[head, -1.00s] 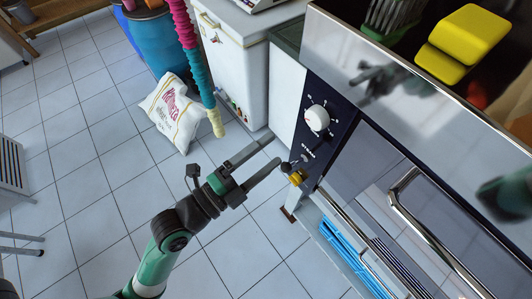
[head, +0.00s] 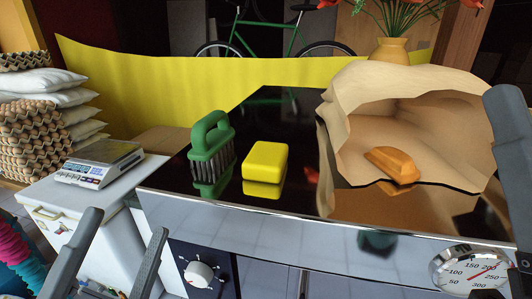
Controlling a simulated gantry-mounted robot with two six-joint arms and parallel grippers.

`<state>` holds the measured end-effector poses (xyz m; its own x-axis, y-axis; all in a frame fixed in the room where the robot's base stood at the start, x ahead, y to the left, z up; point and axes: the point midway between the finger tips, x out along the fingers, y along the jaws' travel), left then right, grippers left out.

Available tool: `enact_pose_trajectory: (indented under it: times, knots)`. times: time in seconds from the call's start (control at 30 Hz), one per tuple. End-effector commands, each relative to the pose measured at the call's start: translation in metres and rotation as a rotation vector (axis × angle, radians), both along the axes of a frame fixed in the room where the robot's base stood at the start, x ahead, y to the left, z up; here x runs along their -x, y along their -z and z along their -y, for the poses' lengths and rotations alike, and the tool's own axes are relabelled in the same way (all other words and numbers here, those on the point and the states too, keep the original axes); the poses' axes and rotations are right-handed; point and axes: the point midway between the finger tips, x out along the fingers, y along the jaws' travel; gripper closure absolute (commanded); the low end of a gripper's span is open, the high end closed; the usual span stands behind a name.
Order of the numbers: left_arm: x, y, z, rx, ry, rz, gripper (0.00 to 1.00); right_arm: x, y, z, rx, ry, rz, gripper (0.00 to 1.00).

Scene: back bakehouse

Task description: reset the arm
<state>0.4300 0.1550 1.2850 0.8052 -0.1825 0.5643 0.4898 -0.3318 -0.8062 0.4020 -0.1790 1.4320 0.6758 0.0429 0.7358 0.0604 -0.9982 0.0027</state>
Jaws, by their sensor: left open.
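My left gripper (head: 126,222) shows at the bottom left. Its two grey fingers are spread and point up, with nothing between them. They are in front of the white cabinet and left of the white oven knob (head: 200,274). Most of my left arm is below the picture. At the right edge a grey bar, seemingly a finger of my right gripper (head: 512,150), stands partly cut off by the frame. Its other finger cannot be made out.
On the dark shiny oven top (head: 270,110) are a green brush (head: 211,150), a yellow sponge (head: 266,160) and an open paper bag (head: 360,100) with an orange-brown piece (head: 392,164). A scale (head: 100,163) stands on the white cabinet (head: 75,200). A gauge (head: 470,270) is at lower right.

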Motion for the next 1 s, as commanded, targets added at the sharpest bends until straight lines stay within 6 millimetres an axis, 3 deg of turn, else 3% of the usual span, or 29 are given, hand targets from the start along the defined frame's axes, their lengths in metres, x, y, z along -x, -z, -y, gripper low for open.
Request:
enact_pose_trajectory:
  times: [0.03, 0.1, 0.2, 0.3, 0.47, 0.5, 0.53, 0.8, 0.9, 1.0]
  knots:
    - [0.007, -0.041, 0.0, 0.072, 0.042, 0.069, 0.04, 0.0, 0.0, 0.0, 0.0, 0.0, 0.0, 0.31]
    - [0.018, -0.089, -0.002, 0.207, 0.134, 0.131, 0.04, 0.0, 0.0, 0.0, 0.0, 0.0, 0.0, 0.31]
    - [0.034, -0.136, -0.008, 0.419, 0.292, 0.174, 0.04, 0.0, 0.0, 0.0, 0.0, 0.0, 0.0, 0.31]
    - [0.039, -0.156, -0.016, 0.627, 0.447, 0.161, 0.04, 0.0, 0.0, 0.0, 0.0, 0.0, 0.0, 0.31]
    - [0.028, -0.148, -0.025, 0.979, 0.69, 0.057, 0.04, 0.0, 0.0, 0.0, 0.0, 0.0, 0.0, 0.31]
    - [0.028, -0.16, -0.024, 1.043, 0.752, 0.041, 0.04, 0.0, -0.011, 0.0, 0.0, 0.0, -0.002, 0.31]
    - [0.028, -0.188, -0.024, 1.034, 0.744, 0.044, 0.04, -0.001, -0.038, 0.0, 0.0, 0.0, -0.004, 0.31]
    - [0.028, -0.307, -0.024, 1.029, 0.74, 0.044, 0.04, 0.0, -0.159, 0.0, 0.0, 0.0, 0.001, 0.31]
    - [0.028, -0.349, -0.024, 1.029, 0.74, 0.043, 0.04, 0.0, -0.202, 0.0, 0.0, 0.0, 0.001, 0.31]
    - [0.028, -0.376, -0.024, 1.029, 0.74, 0.043, 0.04, 0.0, -0.229, 0.0, 0.0, 0.0, 0.001, 0.31]
